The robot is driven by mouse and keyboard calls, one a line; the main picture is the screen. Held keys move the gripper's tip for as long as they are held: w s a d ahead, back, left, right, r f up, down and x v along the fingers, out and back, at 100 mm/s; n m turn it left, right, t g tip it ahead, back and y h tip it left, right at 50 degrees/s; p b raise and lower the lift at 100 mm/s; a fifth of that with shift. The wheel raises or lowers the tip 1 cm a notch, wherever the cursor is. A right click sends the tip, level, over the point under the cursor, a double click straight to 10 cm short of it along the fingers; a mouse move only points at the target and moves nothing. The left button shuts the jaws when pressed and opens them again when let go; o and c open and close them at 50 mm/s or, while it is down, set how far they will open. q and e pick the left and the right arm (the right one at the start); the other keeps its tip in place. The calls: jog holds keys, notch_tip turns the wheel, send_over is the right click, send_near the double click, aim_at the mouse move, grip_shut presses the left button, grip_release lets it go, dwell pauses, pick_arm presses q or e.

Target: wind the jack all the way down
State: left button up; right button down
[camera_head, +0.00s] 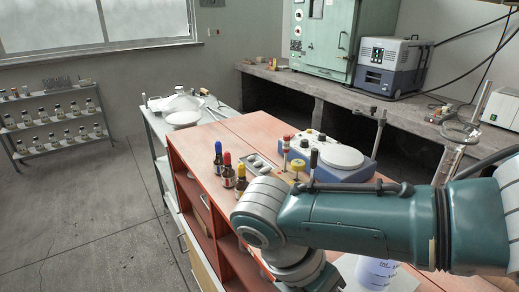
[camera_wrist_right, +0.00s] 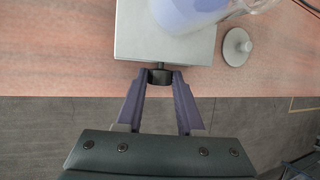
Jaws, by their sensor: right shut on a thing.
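The jack shows in the right wrist view as a square grey top plate (camera_wrist_right: 135,38) near the bench edge, with a black knob (camera_wrist_right: 160,76) on its near side. My right gripper (camera_wrist_right: 160,80) is shut on this knob, one finger on each side. A clear vessel with blue contents (camera_wrist_right: 190,12) stands on the plate. In the head view the vessel (camera_head: 377,272) and part of the plate (camera_head: 408,282) show at the bottom, below my right arm. The arm hides the knob and gripper there. The jack's height cannot be told. My left gripper is not in view.
A round grey metal piece (camera_wrist_right: 237,46) lies right of the jack. Dropper bottles (camera_head: 227,176) and a blue stirrer with a white top (camera_head: 335,160) stand beyond my arm on the red-brown bench (camera_head: 225,130). A shelf of bottles (camera_head: 55,120) stands far left.

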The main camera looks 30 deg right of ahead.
dwell(0.3)
jog(key=c, duration=0.5)
grip_release()
jog(key=v, duration=0.5)
jog(key=p+v, duration=0.1)
jog(key=v, duration=0.4)
jog(key=shift+w+f, duration=0.1)
jog(key=shift+w, duration=0.15)
